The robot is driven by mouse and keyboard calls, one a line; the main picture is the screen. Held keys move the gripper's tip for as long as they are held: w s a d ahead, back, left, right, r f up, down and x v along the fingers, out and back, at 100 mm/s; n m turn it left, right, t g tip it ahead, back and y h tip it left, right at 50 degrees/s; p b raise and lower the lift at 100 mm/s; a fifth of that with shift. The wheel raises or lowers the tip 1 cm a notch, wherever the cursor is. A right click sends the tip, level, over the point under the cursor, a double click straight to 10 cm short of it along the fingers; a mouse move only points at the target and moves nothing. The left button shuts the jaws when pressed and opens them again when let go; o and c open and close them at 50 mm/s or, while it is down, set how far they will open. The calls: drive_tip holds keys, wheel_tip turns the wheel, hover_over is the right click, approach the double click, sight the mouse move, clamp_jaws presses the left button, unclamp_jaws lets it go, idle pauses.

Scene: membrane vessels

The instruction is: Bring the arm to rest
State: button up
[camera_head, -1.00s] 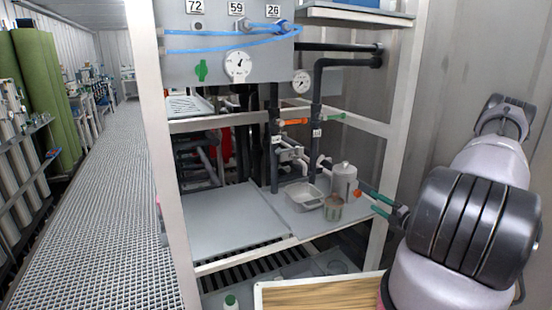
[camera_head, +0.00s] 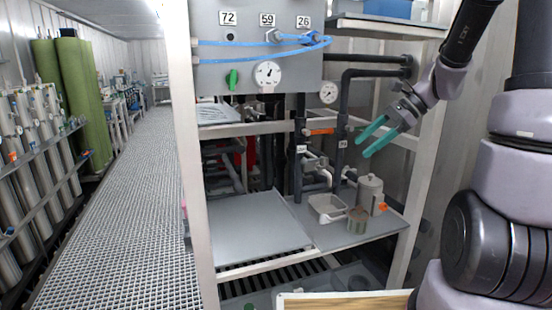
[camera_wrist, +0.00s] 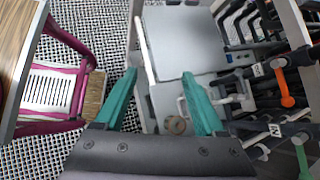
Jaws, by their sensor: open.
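My gripper (camera_head: 361,149) is open and empty. In the head view it is raised at the right of the rack, in front of the black pipes, with its two teal fingers pointing down and left. My arm comes in from the right edge. In the wrist view the gripper (camera_wrist: 159,74) has its fingers spread apart with nothing held between them, over the rack shelf far below.
The rack shelf (camera_head: 245,225) bears a light tray (camera_head: 327,208), a small round pot (camera_head: 358,221) and a grey canister (camera_head: 369,190). A wooden-topped surface (camera_head: 345,300) lies low in front. A purple-framed chair (camera_wrist: 50,85) shows at left. The grating aisle (camera_head: 130,200) is clear.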

drive_tip(key=s+d+r+n+t+h, duration=0.1)
drive_tip(key=s+r+n+t+h, duration=0.4)
drive_tip(key=s+r+n, duration=0.7)
drive_tip(key=shift+s+r+n+t+h, duration=0.2)
drive_tip(key=shift+s+n+t+h, duration=0.15)
drive_tip(key=shift+s+h, duration=0.65)
